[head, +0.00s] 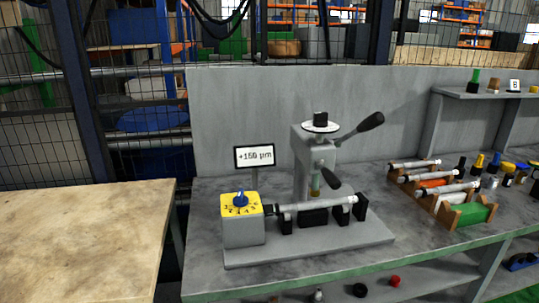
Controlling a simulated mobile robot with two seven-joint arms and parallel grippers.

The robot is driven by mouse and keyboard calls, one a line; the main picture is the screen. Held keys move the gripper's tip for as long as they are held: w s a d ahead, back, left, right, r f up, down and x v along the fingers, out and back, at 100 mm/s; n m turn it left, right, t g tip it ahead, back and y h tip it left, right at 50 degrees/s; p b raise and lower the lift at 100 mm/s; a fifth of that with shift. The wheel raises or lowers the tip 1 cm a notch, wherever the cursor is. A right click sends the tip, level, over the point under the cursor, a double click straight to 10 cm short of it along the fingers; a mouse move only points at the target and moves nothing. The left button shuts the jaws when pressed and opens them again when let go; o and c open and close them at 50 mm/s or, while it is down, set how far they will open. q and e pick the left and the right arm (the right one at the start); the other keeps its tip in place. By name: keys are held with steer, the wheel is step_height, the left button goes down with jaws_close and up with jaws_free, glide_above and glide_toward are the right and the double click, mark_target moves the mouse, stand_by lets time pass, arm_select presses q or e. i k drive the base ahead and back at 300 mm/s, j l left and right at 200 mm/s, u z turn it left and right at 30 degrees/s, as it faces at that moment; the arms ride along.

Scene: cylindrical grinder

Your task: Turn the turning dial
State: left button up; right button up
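The turning dial (241,200) is a blue knob on a yellow numbered plate (232,209). The plate tops a grey box (243,232) at the left end of a grey fixture base on the workbench. The fine pointer direction of the knob is too small to read surely. A small sign (254,157) behind the box shows about "+150 µm" or "+160 µm". A metal cylindrical workpiece (315,205) lies horizontally in the fixture to the right of the box. Neither of my grippers shows in the head view.
A grey press-like column (315,155) with black-handled levers (360,128) rises behind the workpiece. Wooden racks with metal rods (435,190) and a green block (470,214) stand at right. A bare wooden table (80,235) is at left. The bench front is clear.

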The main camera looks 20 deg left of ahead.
mark_target(240, 200)
steer(key=i+l+u, duration=0.1)
steer(key=u, duration=0.95)
